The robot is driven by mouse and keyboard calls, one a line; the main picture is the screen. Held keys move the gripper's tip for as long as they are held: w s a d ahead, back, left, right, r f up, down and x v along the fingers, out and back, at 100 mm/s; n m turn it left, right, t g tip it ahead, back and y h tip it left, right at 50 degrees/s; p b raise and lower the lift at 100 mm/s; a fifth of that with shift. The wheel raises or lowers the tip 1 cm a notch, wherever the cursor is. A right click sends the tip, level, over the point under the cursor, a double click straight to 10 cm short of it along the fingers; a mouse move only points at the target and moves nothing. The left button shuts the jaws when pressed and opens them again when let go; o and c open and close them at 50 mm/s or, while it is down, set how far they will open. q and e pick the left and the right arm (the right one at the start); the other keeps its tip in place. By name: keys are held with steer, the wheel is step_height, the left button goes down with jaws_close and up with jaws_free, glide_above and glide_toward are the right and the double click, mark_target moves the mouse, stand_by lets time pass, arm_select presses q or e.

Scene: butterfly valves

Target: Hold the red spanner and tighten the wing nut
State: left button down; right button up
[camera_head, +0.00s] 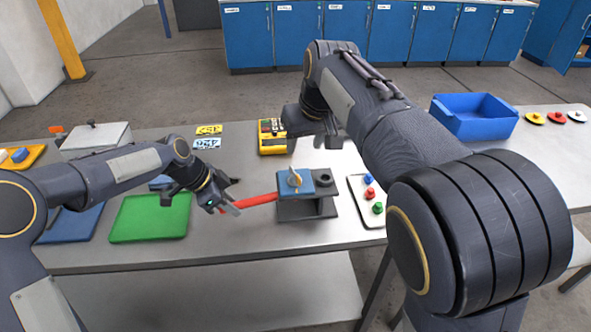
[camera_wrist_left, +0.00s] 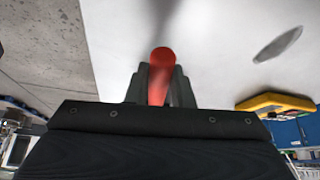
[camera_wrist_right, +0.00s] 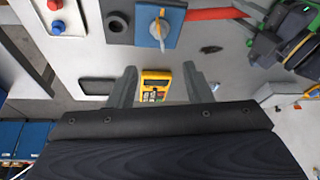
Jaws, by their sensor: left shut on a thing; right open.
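The red spanner (camera_head: 262,198) lies roughly level, its far end at the blue block (camera_head: 312,184) on a grey stand. My left gripper (camera_head: 228,203) is shut on its handle; the left wrist view shows the red handle (camera_wrist_left: 160,58) between the fingers. The wing nut (camera_head: 294,179), yellowish, stands on top of the blue block; it also shows in the right wrist view (camera_wrist_right: 160,29). My right gripper (camera_wrist_right: 158,84) is open and empty, apart from the wing nut, above the table behind the block. Its fingertips are hard to make out in the head view.
A yellow meter (camera_head: 272,136) stands behind the block. A white tray (camera_head: 362,192) with coloured knobs is to its right. A green mat (camera_head: 150,218) lies left, a blue bin (camera_head: 472,118) back right. My right arm covers much of the right side.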

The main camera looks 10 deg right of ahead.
mark_target(294, 172)
steer(key=shift+n, duration=0.6)
steer(key=x, duration=1.2)
steer(key=shift+a+f, duration=0.1)
steer(key=shift+c, duration=0.3)
